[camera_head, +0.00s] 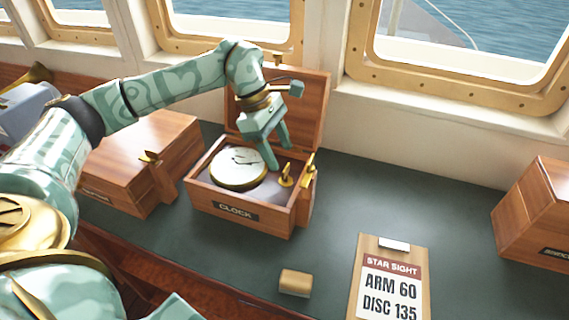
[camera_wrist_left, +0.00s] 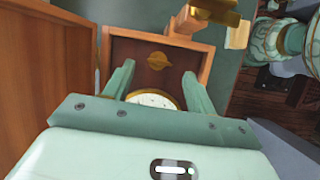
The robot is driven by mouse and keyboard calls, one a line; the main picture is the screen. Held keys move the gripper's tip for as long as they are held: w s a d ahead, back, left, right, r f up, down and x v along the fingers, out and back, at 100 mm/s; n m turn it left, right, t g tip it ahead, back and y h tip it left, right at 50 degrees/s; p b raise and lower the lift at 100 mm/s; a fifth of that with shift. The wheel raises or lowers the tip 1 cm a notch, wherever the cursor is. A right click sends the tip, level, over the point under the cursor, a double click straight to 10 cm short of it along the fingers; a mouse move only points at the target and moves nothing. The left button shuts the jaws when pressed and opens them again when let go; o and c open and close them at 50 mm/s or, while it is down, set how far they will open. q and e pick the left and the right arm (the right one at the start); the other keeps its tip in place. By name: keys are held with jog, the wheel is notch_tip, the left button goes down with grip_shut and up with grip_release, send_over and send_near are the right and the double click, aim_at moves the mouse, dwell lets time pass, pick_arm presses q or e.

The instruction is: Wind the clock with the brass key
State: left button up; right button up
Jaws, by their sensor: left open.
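The clock (camera_head: 238,168) has a round white face with a brass rim and lies in an open wooden box (camera_head: 262,219) labelled CLOCK, its lid raised. A small brass piece, probably the key (camera_head: 287,176), stands inside the box right of the clock. My left gripper (camera_head: 279,156) is open and points down over the box, between clock and brass piece as seen from the head. In the left wrist view the clock face (camera_wrist_left: 152,100) shows partly behind the gripper body, between the open fingers. A brass oval (camera_wrist_left: 158,61) lies ahead of the fingertips. My right gripper is not in view.
A closed wooden box (camera_head: 128,160) stands left of the clock box, another (camera_head: 535,215) at the far right. A clipboard (camera_head: 395,285) and a small tan block (camera_head: 295,283) lie in front. A brass fitting (camera_head: 309,165) rises at the clock box's right side. The green top between is clear.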

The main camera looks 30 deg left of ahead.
aim_at(286, 167)
pick_arm(q)
jog(key=x, duration=0.2)
jog(key=shift+d+f, duration=0.1)
jog(key=shift+f, duration=0.3)
jog(key=shift+d+f, duration=0.25)
jog(key=shift+f, duration=0.2)
jog(key=c, duration=1)
jog(key=shift+r+n, duration=0.15)
jog(key=shift+n, duration=0.35)
jog(key=shift+n+t, duration=0.3)
jog(key=o, duration=1)
